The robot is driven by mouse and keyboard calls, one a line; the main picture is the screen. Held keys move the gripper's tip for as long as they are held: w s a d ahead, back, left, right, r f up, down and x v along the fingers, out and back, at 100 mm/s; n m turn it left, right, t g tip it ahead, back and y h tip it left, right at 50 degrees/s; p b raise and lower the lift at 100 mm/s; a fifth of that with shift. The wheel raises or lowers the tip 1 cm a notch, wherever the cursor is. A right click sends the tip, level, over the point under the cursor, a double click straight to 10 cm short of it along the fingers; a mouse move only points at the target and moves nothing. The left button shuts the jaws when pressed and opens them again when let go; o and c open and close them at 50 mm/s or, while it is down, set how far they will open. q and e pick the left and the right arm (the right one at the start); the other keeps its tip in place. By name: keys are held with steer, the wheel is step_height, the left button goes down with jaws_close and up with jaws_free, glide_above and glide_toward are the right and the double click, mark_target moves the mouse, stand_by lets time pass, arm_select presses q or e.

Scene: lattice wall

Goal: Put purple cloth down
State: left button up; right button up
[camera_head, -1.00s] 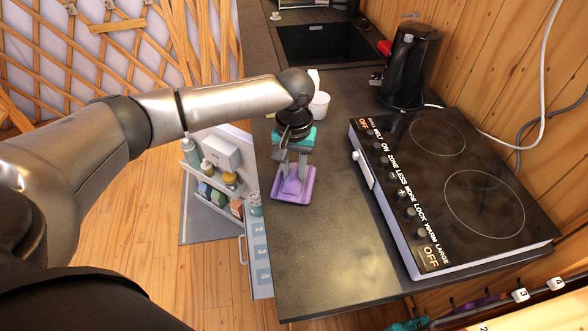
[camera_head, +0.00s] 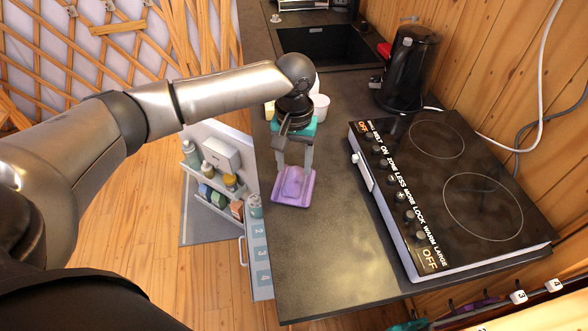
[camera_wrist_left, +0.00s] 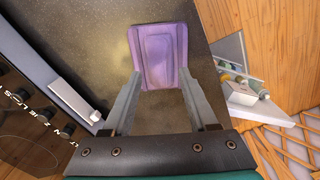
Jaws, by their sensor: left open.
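The purple cloth (camera_head: 293,187) lies flat on the dark counter (camera_head: 345,250), near its left edge. It looks like a rounded rectangle with a raised middle. In the left wrist view the cloth (camera_wrist_left: 160,50) shows beyond the fingers. My left gripper (camera_head: 294,168) is open and points down over the far part of the cloth, its two fingers spread apart. In the left wrist view the fingertips (camera_wrist_left: 160,77) are either side of the cloth's near end. I cannot tell whether they touch it. My right gripper is not in view.
A black cooktop (camera_head: 450,190) is right of the cloth, with a black kettle (camera_head: 407,70) behind it. A white cup (camera_head: 319,106) stands behind my gripper. A pulled-out rack (camera_head: 222,180) holds several bottles at the left. The counter in front of the cloth is clear.

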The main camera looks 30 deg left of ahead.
mark_target(294, 175)
arm_select(q)
step_height(294, 175, up, 8)
steer(key=p, duration=0.1)
steer(key=shift+r, duration=0.25)
stand_by(0.4)
